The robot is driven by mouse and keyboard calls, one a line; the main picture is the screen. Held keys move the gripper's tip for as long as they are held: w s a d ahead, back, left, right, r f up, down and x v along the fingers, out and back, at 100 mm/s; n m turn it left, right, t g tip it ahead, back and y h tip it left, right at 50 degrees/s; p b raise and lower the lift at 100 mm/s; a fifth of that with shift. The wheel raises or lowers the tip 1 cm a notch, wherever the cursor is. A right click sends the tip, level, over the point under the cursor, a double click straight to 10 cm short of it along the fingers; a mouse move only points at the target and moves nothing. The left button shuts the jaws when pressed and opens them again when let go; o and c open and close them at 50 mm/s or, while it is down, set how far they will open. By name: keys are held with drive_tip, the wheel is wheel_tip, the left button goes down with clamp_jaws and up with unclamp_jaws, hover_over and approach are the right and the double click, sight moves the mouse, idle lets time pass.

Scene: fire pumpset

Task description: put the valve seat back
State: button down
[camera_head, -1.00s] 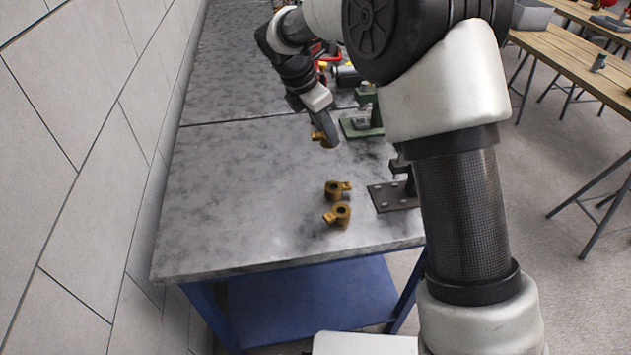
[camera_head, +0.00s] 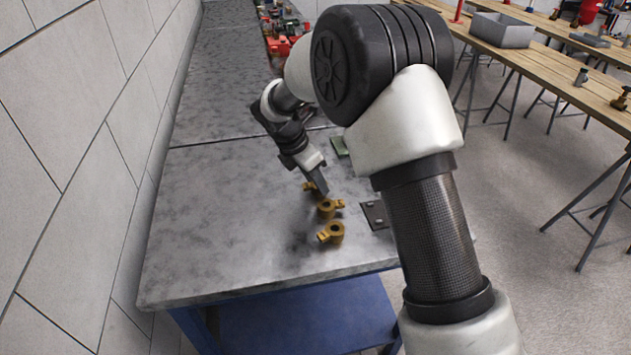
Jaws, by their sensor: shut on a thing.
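My gripper (camera_head: 317,187) points down over the grey bench, just behind two brass-coloured fittings. It is shut on a brass-coloured piece, the valve seat (camera_head: 309,187), of which only the part left of the fingers shows. The rest is hidden by the gripper. One ring-shaped brass fitting (camera_head: 327,209) with a side lug stands close in front of the gripper. A second like it (camera_head: 331,233) stands nearer the bench's front edge. I cannot tell whether the held piece touches the bench.
The bench top (camera_head: 215,215) is clear to the left, up to the tiled wall (camera_head: 70,180). A dark plate (camera_head: 375,215) and a green base (camera_head: 339,146) lie partly behind my arm. Red items (camera_head: 285,45) stand far back. A wooden table (camera_head: 560,75) is at the right.

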drive_tip(key=c, duration=1.3)
unclamp_jaws()
drive_tip(key=shift+f, duration=0.1)
drive_tip(key=p+v, duration=0.2)
drive_tip(key=v, duration=1)
drive_tip(key=s+d+r+m, duration=0.4)
drive_tip(key=d+r+m, duration=0.1)
drive_tip(key=d+r, duration=0.2)
drive_tip(key=s+d+r+m+y, duration=0.2)
drive_tip(key=s+d+r+m, duration=0.4)
drive_tip(key=s+d+m, duration=0.25)
drive_tip(key=s+d+m+t, duration=0.1)
drive_tip(key=s+d+m, duration=0.1)
drive_tip(key=s+m, duration=0.2)
drive_tip(key=s+d+f+m+t+y, duration=0.1)
drive_tip(key=s+m, duration=0.3)
drive_tip(key=s, duration=0.2)
drive_tip(key=s+d+m, duration=0.2)
drive_tip(key=s+m, duration=0.2)
drive_tip(key=s, duration=0.1)
drive_tip(key=shift+s+d+f+t, duration=0.2)
drive_tip(key=shift+d+f+t, duration=0.05)
drive_tip(key=shift+d+t, duration=0.15)
